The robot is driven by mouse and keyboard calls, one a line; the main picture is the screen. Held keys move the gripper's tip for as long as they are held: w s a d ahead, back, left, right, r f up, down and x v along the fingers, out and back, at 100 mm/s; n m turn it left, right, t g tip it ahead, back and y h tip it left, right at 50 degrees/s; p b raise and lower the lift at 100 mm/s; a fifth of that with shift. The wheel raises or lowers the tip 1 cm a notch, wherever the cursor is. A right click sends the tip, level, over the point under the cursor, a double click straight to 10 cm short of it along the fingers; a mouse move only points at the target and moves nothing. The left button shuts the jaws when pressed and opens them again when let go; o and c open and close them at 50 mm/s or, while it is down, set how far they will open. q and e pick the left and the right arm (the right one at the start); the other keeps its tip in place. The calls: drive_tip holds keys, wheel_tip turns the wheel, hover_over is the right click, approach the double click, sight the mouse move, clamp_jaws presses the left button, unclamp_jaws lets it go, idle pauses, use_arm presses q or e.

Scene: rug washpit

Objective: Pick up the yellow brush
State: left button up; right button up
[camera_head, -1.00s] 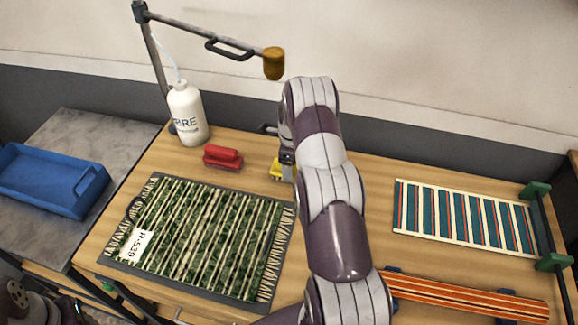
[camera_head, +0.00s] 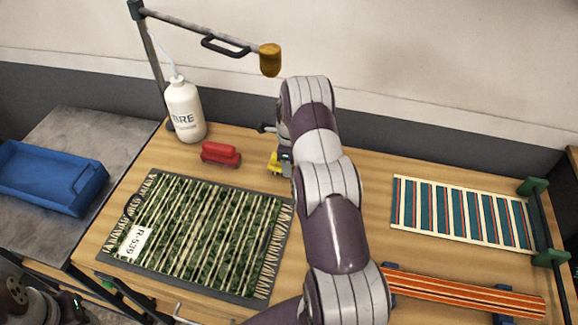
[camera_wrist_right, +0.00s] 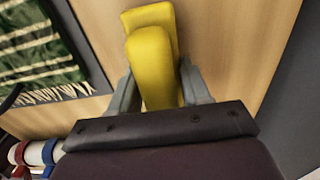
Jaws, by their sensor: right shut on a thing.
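The yellow brush (camera_head: 273,163) is at the back middle of the wooden table, partly hidden behind my right arm in the head view. My right gripper (camera_head: 285,158) is at it, fingers pointing down. In the right wrist view, the brush's yellow handle (camera_wrist_right: 153,60) lies between the two grey fingers of my right gripper (camera_wrist_right: 158,88), which are shut on it. I cannot tell whether the brush is clear of the tabletop. Part of my left arm shows at the lower left corner of the head view, but its gripper fingers do not show.
A red brush (camera_head: 221,153) lies left of the yellow one, near a white bottle (camera_head: 185,112). A green striped rug (camera_head: 200,235) lies in front. A teal striped rug (camera_head: 462,212) and an orange striped piece (camera_head: 465,290) lie right. A blue tray (camera_head: 50,178) stands left.

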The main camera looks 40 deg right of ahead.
wheel_tip(320, 180, up, 3)
drive_tip(key=shift+b, duration=0.7)
drive_tip(key=s+a+r+b, duration=0.2)
drive_tip(key=s+r, duration=0.5)
drive_tip(key=s, duration=0.4)
drive_tip(key=shift+s+a, duration=0.2)
drive_tip(key=shift+a, duration=0.2)
